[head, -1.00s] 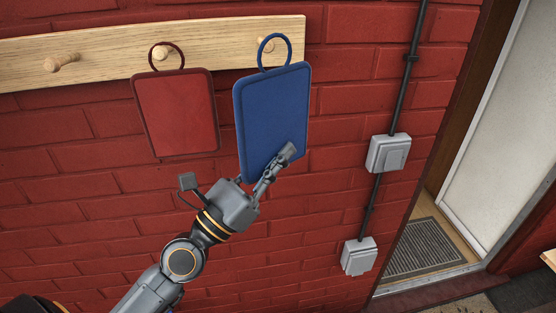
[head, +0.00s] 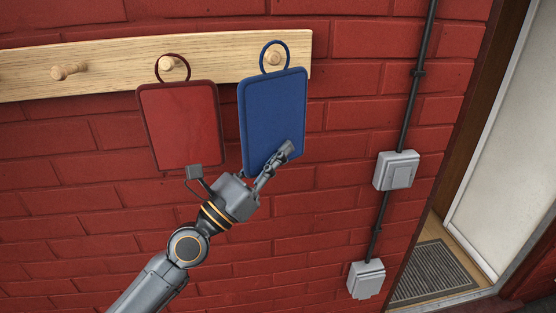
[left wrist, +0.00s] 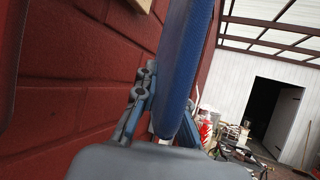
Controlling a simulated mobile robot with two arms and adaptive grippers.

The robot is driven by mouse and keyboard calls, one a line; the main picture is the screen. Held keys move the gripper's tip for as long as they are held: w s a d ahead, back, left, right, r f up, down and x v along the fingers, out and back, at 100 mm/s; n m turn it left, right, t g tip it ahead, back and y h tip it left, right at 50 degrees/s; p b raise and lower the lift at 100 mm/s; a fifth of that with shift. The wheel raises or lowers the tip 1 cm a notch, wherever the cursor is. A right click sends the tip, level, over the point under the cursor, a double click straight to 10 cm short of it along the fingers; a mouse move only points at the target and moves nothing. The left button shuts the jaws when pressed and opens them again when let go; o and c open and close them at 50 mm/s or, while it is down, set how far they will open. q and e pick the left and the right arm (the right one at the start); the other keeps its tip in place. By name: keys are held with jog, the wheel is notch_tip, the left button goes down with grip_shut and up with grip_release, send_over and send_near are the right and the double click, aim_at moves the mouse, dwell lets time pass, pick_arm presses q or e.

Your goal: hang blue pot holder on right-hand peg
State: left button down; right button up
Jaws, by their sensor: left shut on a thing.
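The blue pot holder (head: 272,118) is upright against or close to the red brick wall in the head view, with its loop (head: 263,60) at the top. The loop shows around the right-hand peg (head: 275,58); I cannot tell whether it rests on the peg. My left gripper (head: 272,165) is shut on the lower part of the pot holder. In the left wrist view the blue pot holder (left wrist: 184,65) stands edge-on between the fingers. The wooden peg rail (head: 220,48) runs along the top. My right gripper is not in view.
A red pot holder (head: 180,125) hangs by its loop on the middle peg (head: 168,66), left of the blue one. The left peg (head: 68,71) is bare. Grey switch boxes (head: 397,170) and a black conduit are on the wall at right, beside a doorway with a mat (head: 432,272).

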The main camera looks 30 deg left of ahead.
pick_arm(q)
jog(key=shift+w+a+f+b, duration=0.1)
jog(key=shift+w+a+b, duration=0.45)
jog(key=shift+w, duration=0.2)
jog(key=shift+w+a+f+b, duration=0.1)
jog(key=shift+w+a+b, duration=0.4)
jog(key=shift+w, duration=0.2)
jog(key=shift+w+a+f+b, duration=0.45)
jog(key=shift+f+b, duration=0.15)
jog(key=shift+b, duration=0.3)
jog(key=c, duration=1.3)
grip_release()
jog(key=shift+c, duration=0.2)
jog(key=shift+s+f, duration=0.1)
jog(key=v, duration=1.1)
jog(key=shift+s+f, duration=0.2)
jog(key=shift+s, duration=0.15)
